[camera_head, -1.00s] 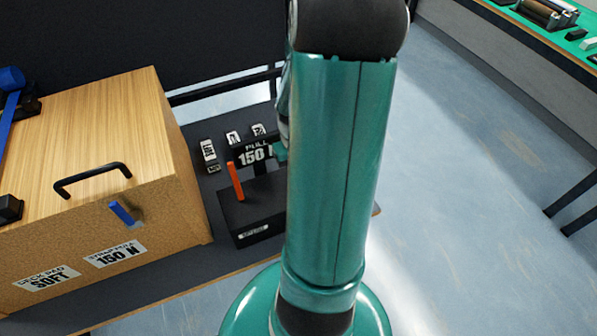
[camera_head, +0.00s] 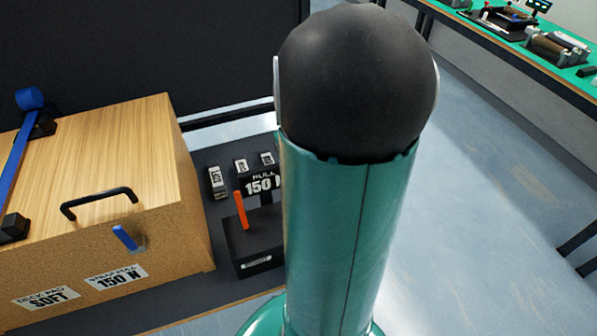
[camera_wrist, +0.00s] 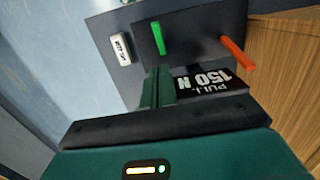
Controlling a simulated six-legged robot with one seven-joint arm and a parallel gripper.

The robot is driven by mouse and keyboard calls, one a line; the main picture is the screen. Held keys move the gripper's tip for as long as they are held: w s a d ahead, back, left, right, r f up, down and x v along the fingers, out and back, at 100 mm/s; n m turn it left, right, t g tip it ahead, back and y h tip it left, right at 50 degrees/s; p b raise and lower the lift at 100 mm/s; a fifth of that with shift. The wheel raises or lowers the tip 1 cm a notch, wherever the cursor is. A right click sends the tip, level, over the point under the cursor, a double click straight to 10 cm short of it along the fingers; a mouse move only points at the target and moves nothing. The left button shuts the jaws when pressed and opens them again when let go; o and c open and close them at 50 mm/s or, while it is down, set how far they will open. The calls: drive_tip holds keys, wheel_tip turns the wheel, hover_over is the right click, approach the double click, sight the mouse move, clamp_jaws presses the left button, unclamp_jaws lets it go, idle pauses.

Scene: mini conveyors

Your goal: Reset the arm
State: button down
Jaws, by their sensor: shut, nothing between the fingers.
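My gripper (camera_wrist: 158,88) shows in the wrist view with its green fingers closed together and nothing between them. It is in front of a dark device with a "PULL 150 N" sign (camera_wrist: 212,82), an orange lever (camera_wrist: 237,54) and a green lever (camera_wrist: 158,38). Whether the fingers touch the device cannot be told. In the head view my teal arm stands upright in the middle and hides my gripper. The sign (camera_head: 262,185) and orange lever (camera_head: 241,210) show just left of the arm.
A wooden box (camera_head: 90,150) with a black handle (camera_head: 98,202) and a blue strap (camera_head: 20,155) stands at left on a dark table. Small white labelled blocks (camera_head: 217,182) lie beside the device. A green-topped bench (camera_head: 500,30) is at upper right. Open floor lies between.

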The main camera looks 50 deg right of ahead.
drive_tip(key=shift+r, duration=0.2)
drive_tip(key=w+a+r+n+t+h, duration=0.1)
drive_tip(key=w+a+r, duration=0.1)
drive_tip(key=a+r, duration=0.35)
drive_tip(key=w+a+r+n+t+h, duration=0.1)
drive_tip(key=w+a+r+n, duration=0.1)
drive_tip(key=a, duration=0.6)
drive_tip(key=s+a+r+n+t, duration=0.1)
drive_tip(key=a+r+t, duration=0.1)
drive_tip(key=a, duration=0.5)
drive_tip(key=s+a+r+n+t+y, duration=0.1)
drive_tip(key=s+a+r+n+t, duration=0.1)
drive_tip(key=a, duration=0.6)
drive_tip(key=shift+s+a+r+t, duration=0.2)
drive_tip(key=shift+s+r+t, duration=0.1)
drive_tip(key=shift+r, duration=0.6)
